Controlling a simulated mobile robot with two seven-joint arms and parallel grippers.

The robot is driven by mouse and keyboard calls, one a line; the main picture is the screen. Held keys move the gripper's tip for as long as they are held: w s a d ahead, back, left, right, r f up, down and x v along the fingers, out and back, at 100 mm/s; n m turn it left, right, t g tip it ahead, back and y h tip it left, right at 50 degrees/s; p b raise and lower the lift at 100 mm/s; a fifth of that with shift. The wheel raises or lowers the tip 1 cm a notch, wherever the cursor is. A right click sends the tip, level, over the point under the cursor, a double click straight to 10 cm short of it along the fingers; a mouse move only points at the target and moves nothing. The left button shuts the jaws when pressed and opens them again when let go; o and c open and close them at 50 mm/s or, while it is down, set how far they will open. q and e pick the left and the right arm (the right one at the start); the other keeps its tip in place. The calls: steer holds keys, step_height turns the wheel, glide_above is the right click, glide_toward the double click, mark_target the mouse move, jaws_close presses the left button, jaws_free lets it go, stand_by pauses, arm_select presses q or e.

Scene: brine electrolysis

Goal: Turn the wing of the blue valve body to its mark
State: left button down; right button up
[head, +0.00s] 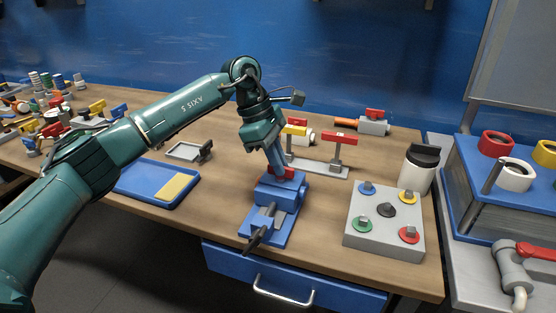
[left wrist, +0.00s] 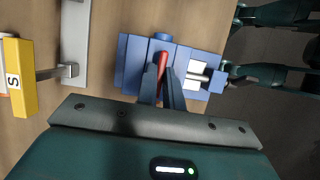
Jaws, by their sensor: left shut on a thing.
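The blue valve body (left wrist: 161,37) shows in the left wrist view at the blue vise (head: 271,212), which stands near the table's front edge. Its red wing (left wrist: 162,62) lies between the fingers of my left gripper (left wrist: 162,72). In the head view the same gripper (head: 283,174) reaches down from above, with its fingers at the red wing (head: 290,173). It is shut on the wing. The fingers hide part of the wing and valve body, and I cannot make out the mark. My right gripper is not in view.
A grey block with coloured knobs (head: 383,240) and a black-lidded white cup (head: 419,170) stand to the right. A blue tray (head: 140,186) lies left. The vise handle (head: 254,240) points forward.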

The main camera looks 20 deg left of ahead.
arm_select(q)
steer(key=c, duration=1.5)
jaws_free()
steer(key=v, duration=1.3)
